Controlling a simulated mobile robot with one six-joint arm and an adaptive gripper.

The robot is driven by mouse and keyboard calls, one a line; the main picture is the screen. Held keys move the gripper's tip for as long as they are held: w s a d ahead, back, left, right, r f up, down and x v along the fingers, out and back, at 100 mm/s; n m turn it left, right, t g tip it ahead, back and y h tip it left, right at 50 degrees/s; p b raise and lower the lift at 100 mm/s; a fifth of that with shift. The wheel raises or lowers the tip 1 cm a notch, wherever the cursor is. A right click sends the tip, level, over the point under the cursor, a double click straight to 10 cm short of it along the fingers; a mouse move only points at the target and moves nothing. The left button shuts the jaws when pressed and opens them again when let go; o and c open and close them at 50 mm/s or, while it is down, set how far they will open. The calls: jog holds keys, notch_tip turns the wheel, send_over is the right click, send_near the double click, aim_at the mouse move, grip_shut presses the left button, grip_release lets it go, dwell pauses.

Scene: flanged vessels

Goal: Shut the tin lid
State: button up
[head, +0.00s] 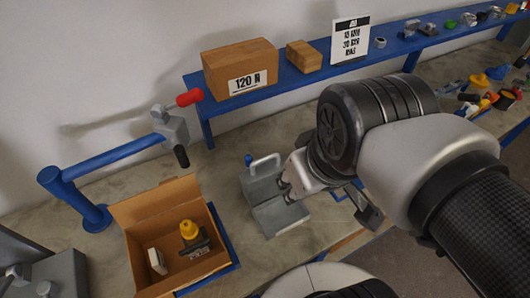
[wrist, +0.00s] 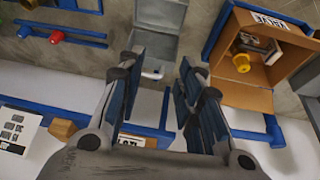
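The grey metal tin (head: 280,216) stands on the bench in front of my gripper in the head view. Its lid (head: 262,186) looks raised at the back, with a pale handle (head: 266,162) on its far side. In the wrist view the tin (wrist: 160,13) is at the top centre, with the lid (wrist: 152,48) below it and the handle (wrist: 153,74) between my fingers in the picture. My gripper (head: 286,192) has its fingers apart and holds nothing in the wrist view (wrist: 157,65). In the head view it overlaps the tin's right side; I cannot tell whether it touches.
An open cardboard box (head: 160,220) with a yellow-topped part (head: 189,230) stands left of the tin. A blue post with a red-handled clamp (head: 172,125) is behind it. A blue shelf (head: 250,100) carries a closed carton (head: 240,68) and a sign (head: 350,40).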

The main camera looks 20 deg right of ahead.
jog(key=w+r+n+g+p, duration=0.2)
jog(key=w+r+n+p, duration=0.15)
jog(key=w+n, duration=0.6)
jog(key=n+g+p, duration=0.2)
jog(key=n, duration=0.7)
send_near(265, 157)
notch_tip(265, 157, down, 8)
jog(key=b, duration=0.4)
jog(key=shift+w+f, duration=0.1)
jog(key=shift+f, duration=0.05)
jog(key=shift+c, duration=0.4)
grip_shut()
